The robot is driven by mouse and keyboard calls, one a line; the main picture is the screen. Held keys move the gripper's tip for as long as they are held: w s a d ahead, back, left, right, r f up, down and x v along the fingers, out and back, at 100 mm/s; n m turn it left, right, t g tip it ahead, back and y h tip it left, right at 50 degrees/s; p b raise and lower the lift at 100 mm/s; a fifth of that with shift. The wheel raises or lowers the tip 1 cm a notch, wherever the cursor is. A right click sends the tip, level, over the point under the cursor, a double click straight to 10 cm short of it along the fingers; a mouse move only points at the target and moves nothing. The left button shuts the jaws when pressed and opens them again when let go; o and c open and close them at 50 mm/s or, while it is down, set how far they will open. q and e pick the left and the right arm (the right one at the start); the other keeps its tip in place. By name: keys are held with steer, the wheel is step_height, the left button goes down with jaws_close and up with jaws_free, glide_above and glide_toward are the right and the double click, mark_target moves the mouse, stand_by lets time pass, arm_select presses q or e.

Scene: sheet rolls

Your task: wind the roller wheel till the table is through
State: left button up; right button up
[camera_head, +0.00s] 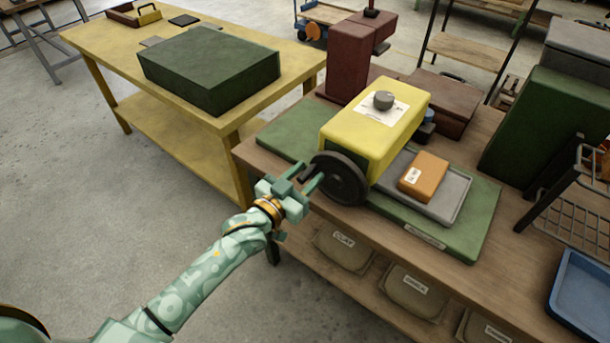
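The sheet roller has a yellow housing (350,143) with a grey knob (384,100) and a white label on top. Its dark roller wheel (343,181) is on the front side, with a dark handle (307,173) sticking out to the left. The flat green table (478,220) passes under the housing and shows on both sides, more on the right. A grey tray (456,190) lies on it at the right, with an orange block (423,176) on it. My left gripper (307,175) is at the handle, fingers apart on either side; contact cannot be told. My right gripper is not in view.
The machine stands on a wooden bench (360,235) with labelled bags (412,290) on its lower shelf. A yellow table (100,50) with a dark green box (208,65) is behind left. A blue tray (582,290) is at right. Floor at left is clear.

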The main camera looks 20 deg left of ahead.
arm_select(q)
jaws_close()
steer(key=shift+r+m+p, duration=0.5)
steer(key=shift+r+p, duration=0.1)
steer(key=shift+p, duration=0.55)
steer(key=shift+d+p, duration=0.1)
steer(key=shift+p, duration=0.2)
steer(key=shift+m, duration=0.4)
steer(key=shift+f, duration=0.15)
jaws_free()
